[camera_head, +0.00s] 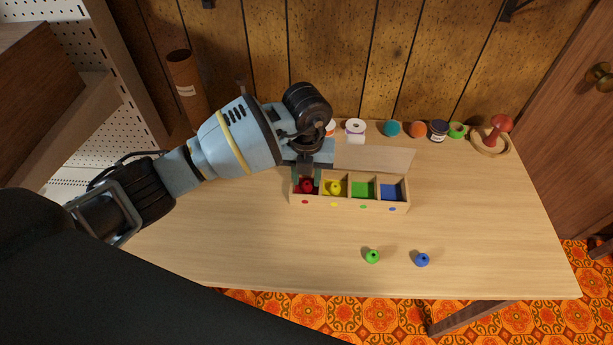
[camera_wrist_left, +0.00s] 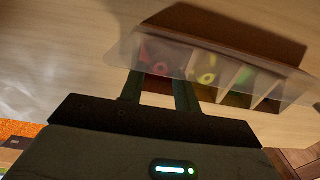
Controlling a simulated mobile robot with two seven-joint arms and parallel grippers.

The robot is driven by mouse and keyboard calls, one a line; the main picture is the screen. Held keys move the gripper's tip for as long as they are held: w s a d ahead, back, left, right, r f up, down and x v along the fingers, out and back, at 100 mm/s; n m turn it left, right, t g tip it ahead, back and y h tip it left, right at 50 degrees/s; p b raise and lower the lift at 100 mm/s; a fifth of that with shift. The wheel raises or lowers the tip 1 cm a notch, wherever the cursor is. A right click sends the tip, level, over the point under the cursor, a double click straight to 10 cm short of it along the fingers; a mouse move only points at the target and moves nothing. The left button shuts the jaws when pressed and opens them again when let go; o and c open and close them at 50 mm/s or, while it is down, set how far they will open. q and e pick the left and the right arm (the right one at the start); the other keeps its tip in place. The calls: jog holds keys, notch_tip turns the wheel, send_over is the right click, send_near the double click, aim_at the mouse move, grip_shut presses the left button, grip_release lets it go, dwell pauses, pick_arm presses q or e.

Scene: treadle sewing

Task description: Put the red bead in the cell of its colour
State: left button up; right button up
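The red bead (camera_head: 307,186) lies in the red cell at the left end of the wooden sorting box (camera_head: 350,205). It also shows blurred through the clear lid in the left wrist view (camera_wrist_left: 160,68). My left gripper (camera_head: 306,173) is over the red cell, pointing down. Its two fingers (camera_wrist_left: 158,95) stand apart with a gap wider than the bead, so it looks open. A yellow bead (camera_head: 335,187) sits in the yellow cell. The green cell (camera_head: 363,190) and blue cell (camera_head: 392,192) look empty. My right gripper is not in view.
A clear lid (camera_head: 375,158) stands raised along the box's back. A green bead (camera_head: 372,256) and a blue bead (camera_head: 422,259) lie on the table in front. Spools, jars and a pincushion (camera_head: 501,124) line the back edge. The table's front left is clear.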

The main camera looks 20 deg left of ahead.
aim_at(307, 184)
pick_arm(q)
notch_tip(307, 184, up, 12)
jog(key=shift+p, duration=0.35)
dwell(0.5)
